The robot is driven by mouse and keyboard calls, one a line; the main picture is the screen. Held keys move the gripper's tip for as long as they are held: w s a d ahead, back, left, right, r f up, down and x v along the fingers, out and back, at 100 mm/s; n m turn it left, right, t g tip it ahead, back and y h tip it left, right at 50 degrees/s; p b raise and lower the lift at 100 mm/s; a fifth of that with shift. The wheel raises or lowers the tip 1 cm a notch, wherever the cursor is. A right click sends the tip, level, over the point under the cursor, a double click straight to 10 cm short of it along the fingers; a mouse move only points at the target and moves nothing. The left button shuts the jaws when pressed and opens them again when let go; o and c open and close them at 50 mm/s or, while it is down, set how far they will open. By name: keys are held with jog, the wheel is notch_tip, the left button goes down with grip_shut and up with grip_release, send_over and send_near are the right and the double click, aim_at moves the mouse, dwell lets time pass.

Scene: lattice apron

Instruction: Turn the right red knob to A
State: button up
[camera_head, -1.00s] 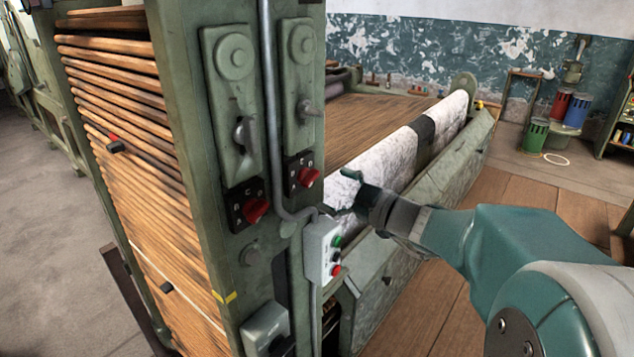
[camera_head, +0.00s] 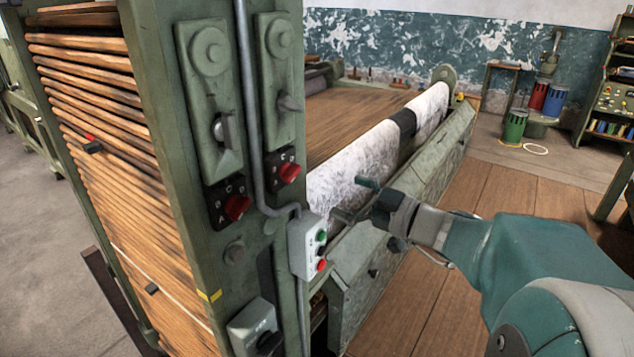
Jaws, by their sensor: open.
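Two red knobs sit on black lettered plates on the green machine post. The right red knob (camera_head: 289,172) is on the right plate (camera_head: 279,164), below a grey lever. The left red knob (camera_head: 236,206) is lower, on the left plate (camera_head: 222,190), where letters A, B, C and D show. The letters on the right plate are too small to read surely. My gripper (camera_head: 356,199) is open and empty, to the right of and slightly below the right knob, apart from it, in front of the white roll.
A grey conduit (camera_head: 246,100) runs down between the two plates. A grey button box (camera_head: 305,245) with green and red buttons juts out below the right knob. The white roll (camera_head: 355,170) and its green trough lie behind my gripper. Wooden floor (camera_head: 440,310) is open at right.

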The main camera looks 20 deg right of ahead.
aim_at(297, 175)
jog(key=w+a+m, duration=0.2)
jog(key=w+m, duration=0.1)
jog(key=m, duration=0.8)
jog(key=w+a+m, duration=0.3)
jog(key=m, duration=0.9)
jog(key=w+a+m, duration=0.2)
jog(key=w+m, duration=0.2)
jog(key=m, duration=0.7)
jog(key=shift+a+r+m, duration=0.15)
jog(key=shift+m, duration=0.25)
jog(key=shift+s, duration=0.1)
jog(key=c, duration=1.2)
